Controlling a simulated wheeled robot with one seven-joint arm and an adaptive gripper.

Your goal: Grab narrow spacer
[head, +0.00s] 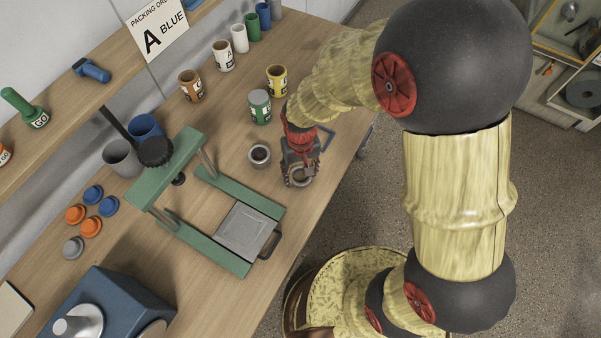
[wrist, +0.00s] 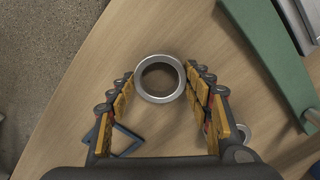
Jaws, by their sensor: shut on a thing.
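A silver ring-shaped spacer (wrist: 159,97) sits between the two fingers of my gripper (wrist: 160,75) in the wrist view. The fingertips touch its outer wall on the left and right, and its open centre shows the wood behind. In the head view, my gripper (head: 300,172) points down over the right side of the workbench, shut on the spacer, which it partly hides. I cannot tell whether the spacer rests on the bench or is slightly raised. A second grey ring-like piece (head: 260,155) stands on the bench to the left, partly hidden in the wrist view.
A green press frame (head: 205,215) with a grey plate (head: 243,230) stands left of my gripper. Green (head: 260,106) and yellow (head: 277,80) cans stand behind it. A blue square outline (wrist: 120,140) lies close by. The bench edge is close on the right.

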